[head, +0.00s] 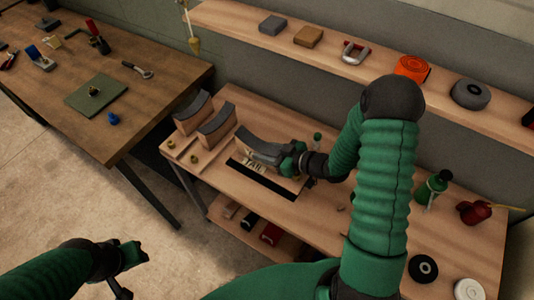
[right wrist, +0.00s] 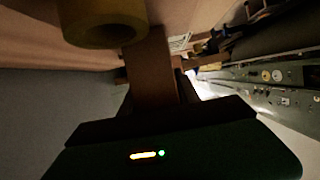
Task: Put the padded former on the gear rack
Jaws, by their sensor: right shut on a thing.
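A padded former (head: 262,147) with a dark grey curved top sits at the middle of the wooden bench, behind a label that seems to read "TAIL". My right gripper (head: 290,160) is shut on its right end. I cannot tell whether the former rests on the bench or is just above it. Two similar padded formers (head: 193,112) (head: 217,122) stand to its left. In the right wrist view, a brown wooden part (right wrist: 152,70) fills the middle, with jaws mostly in shadow. My left gripper (head: 132,255) is empty over the floor at lower left; its jaw state is unclear.
The low bench (head: 330,240) has a black strip (head: 262,180) in front of the former and a lower shelf (head: 232,222). A green bottle (head: 432,188) and red item (head: 474,212) stand right. A wall shelf (head: 335,42) runs behind. A tool table (head: 150,100) stands left.

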